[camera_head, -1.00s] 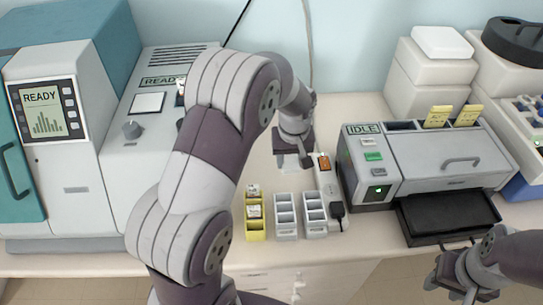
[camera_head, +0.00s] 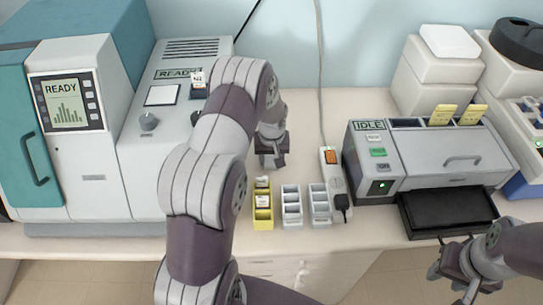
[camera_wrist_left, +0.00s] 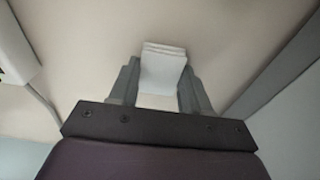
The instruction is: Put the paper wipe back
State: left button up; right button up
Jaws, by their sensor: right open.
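The paper wipe (camera_wrist_left: 163,70) is a white folded pad. In the left wrist view it sits between the two fingers of my left gripper (camera_wrist_left: 162,85), its sides against them, so the gripper looks shut on it. In the head view my left gripper (camera_head: 270,158) points down over the bench, behind the small racks; the wipe cannot be made out there. My right gripper (camera_head: 455,270) is open and empty at the lower right, in front of the black tray.
A yellow rack (camera_head: 262,222) and two pale racks (camera_head: 291,222) stand in a row, with a power strip (camera_head: 330,160) to their right. The READY machine (camera_head: 95,160) is at left; the IDLE machine (camera_head: 440,160) with its black tray (camera_head: 450,214) is at right. Bare bench lies behind the racks.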

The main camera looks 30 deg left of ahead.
pick_arm(q)
jog(key=o, duration=0.3)
jog(key=shift+s, duration=0.1)
jog(key=shift+r, duration=0.1)
